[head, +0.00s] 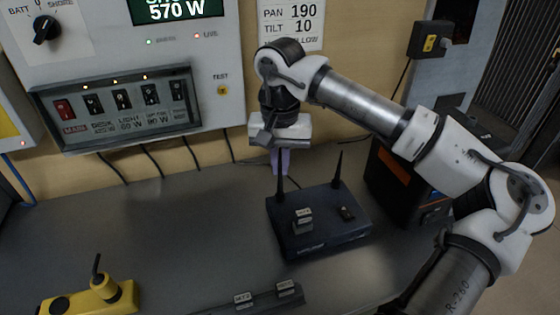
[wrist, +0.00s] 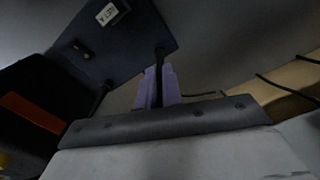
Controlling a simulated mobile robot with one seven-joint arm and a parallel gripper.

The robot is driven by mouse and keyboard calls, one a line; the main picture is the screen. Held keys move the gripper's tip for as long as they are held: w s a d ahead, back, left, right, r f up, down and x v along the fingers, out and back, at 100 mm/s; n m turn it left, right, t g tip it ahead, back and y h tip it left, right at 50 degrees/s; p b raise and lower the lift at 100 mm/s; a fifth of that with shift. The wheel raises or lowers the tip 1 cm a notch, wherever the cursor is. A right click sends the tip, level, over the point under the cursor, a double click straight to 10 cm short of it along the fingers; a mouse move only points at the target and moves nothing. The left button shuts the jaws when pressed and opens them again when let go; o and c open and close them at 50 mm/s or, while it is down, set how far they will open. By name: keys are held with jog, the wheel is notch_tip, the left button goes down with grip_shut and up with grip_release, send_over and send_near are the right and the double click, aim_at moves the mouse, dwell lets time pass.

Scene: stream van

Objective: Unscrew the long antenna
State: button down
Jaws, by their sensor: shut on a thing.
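A dark box (head: 320,243) with two black antennas stands on the grey counter. The left antenna (head: 280,187) rises from the box's back left corner into my gripper (head: 279,167), which hides its upper part. The other antenna (head: 339,168) stands free at the back right. My gripper points down, its pale purple fingers shut on the left antenna above its base. In the wrist view the fingers (wrist: 159,88) flank the dark antenna (wrist: 159,58), which meets the box (wrist: 120,35) at its corner. The left antenna looks like the longer one, though its tip is hidden.
A switch panel (head: 115,108) is on the wall behind. A yellow device (head: 92,296) with a stubby stick sits at the front left. A black and orange case (head: 395,185) stands close right of the box. The counter left of the box is clear.

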jog(key=c, duration=1.6)
grip_release()
jog(key=m+b, duration=0.1)
jog(key=m, duration=0.2)
jog(key=shift+m, duration=0.5)
jog(key=m+b, duration=0.1)
jog(key=m, duration=0.2)
jog(key=shift+m, duration=0.3)
